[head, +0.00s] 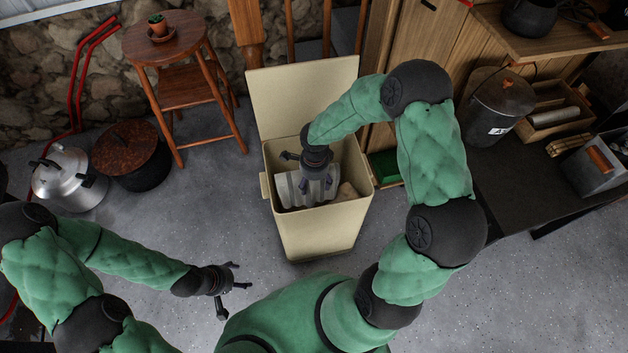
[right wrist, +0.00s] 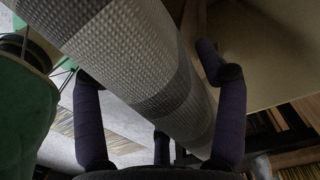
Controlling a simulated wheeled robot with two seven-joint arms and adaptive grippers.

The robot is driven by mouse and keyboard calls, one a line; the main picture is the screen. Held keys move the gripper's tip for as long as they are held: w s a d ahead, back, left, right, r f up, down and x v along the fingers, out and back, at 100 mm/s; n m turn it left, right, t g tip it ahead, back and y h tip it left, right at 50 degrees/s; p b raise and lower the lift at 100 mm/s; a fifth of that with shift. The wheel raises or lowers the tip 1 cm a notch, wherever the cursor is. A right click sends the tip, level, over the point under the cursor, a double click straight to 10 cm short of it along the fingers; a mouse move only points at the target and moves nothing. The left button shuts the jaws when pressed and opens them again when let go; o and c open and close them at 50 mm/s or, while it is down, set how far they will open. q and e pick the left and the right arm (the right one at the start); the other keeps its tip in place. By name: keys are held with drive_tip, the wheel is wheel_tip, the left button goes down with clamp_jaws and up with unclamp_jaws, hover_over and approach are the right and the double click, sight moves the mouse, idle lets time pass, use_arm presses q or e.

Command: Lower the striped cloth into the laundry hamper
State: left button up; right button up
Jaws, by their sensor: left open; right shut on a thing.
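The striped cloth (head: 290,188), rolled up in grey and pale bands, is inside the mouth of the cream laundry hamper (head: 318,235). The hamper's lid (head: 300,98) stands open at the back. My right gripper (head: 318,188) points down into the hamper and is shut on the cloth. In the right wrist view the cloth (right wrist: 140,62) runs diagonally between the fingers (right wrist: 160,125). The cloth's underside and the hamper floor beneath it are hidden. My left gripper (head: 232,288) is open and empty above the floor, left of the hamper and nearer to me.
A wooden stool (head: 170,45) with a potted cactus (head: 158,26) stands behind left. A steel pot (head: 68,178) and a rusty-lidded pot (head: 130,152) are at left. A dark bench (head: 510,175) is at right. A green box (head: 385,168) sits beside the hamper. The floor in front is clear.

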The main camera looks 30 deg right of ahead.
drive_tip(key=o, duration=1.4)
wheel_tip(320, 180, up, 12)
drive_tip(key=shift+d, duration=0.1)
idle(0.3)
